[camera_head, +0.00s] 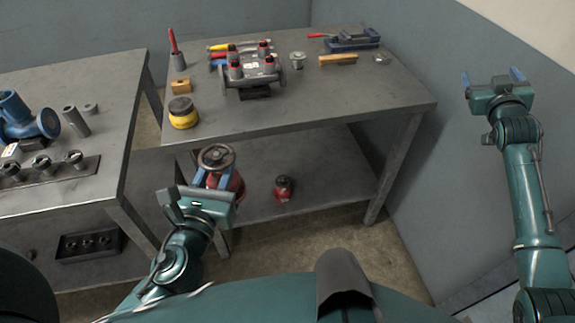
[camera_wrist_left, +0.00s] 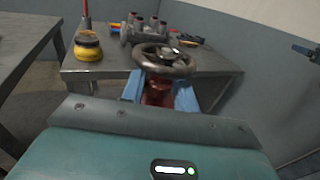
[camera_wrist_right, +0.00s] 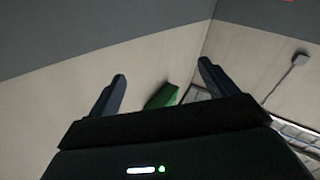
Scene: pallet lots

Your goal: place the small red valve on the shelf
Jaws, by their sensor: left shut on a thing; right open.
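A red valve with a dark round handwheel (camera_head: 216,157) is held in my left gripper (camera_head: 219,181), in front of the table's left front corner. In the left wrist view the valve's handwheel (camera_wrist_left: 165,60) stands above the two blue fingers, which are shut on its red body. A smaller-looking red valve (camera_head: 284,188) with a dark top stands upright on the lower shelf (camera_head: 325,170) under the table, apart from my gripper. My right gripper (camera_head: 492,78) is open and empty, raised at the right by the wall; its spread fingers also show in the right wrist view (camera_wrist_right: 162,90).
The tabletop (camera_head: 330,95) holds a yellow-and-black round container (camera_head: 183,113), a grey device with red-topped parts (camera_head: 252,72), tools and a blue vise (camera_head: 352,40). A second table (camera_head: 85,180) with a blue part stands left. The table's front legs flank the shelf; its right half is bare.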

